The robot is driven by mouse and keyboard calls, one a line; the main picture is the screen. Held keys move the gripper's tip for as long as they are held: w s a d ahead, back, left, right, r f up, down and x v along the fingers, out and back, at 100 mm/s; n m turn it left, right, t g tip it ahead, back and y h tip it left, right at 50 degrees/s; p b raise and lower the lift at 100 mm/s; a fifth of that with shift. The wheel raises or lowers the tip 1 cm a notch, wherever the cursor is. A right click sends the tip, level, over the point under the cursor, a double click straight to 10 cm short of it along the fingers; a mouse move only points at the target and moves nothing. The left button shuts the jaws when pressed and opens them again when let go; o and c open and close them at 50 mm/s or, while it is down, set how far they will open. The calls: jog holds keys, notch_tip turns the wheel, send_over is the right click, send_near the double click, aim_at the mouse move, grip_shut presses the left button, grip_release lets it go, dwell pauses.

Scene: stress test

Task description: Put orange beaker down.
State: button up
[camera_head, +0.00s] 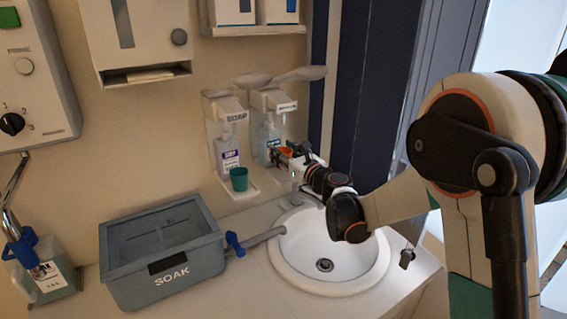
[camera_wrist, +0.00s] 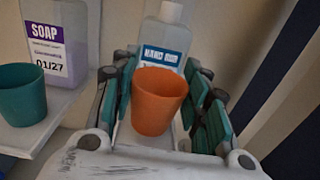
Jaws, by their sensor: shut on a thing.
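The orange beaker (camera_wrist: 157,102) is upright between the fingers of my gripper (camera_wrist: 165,105) in the wrist view. My gripper is shut on it. In the head view a small part of the orange beaker (camera_head: 286,152) shows at the tip of my gripper (camera_head: 284,156), in front of the right-hand dispenser. The white dispenser shelf (camera_head: 243,191) lies below and to the left. Whether the beaker's base touches anything is hidden by my gripper.
A teal beaker (camera_head: 239,179) stands on the shelf in front of the soap bottle (camera_head: 228,158). A hand bottle (camera_wrist: 165,35) is just behind the orange beaker. The sink (camera_head: 330,250) and the grey SOAK tub (camera_head: 165,250) are below.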

jog(key=shift+f+b, duration=0.3)
jog(key=shift+f, duration=0.95)
jog(key=shift+f, duration=0.15)
jog(key=o, duration=1)
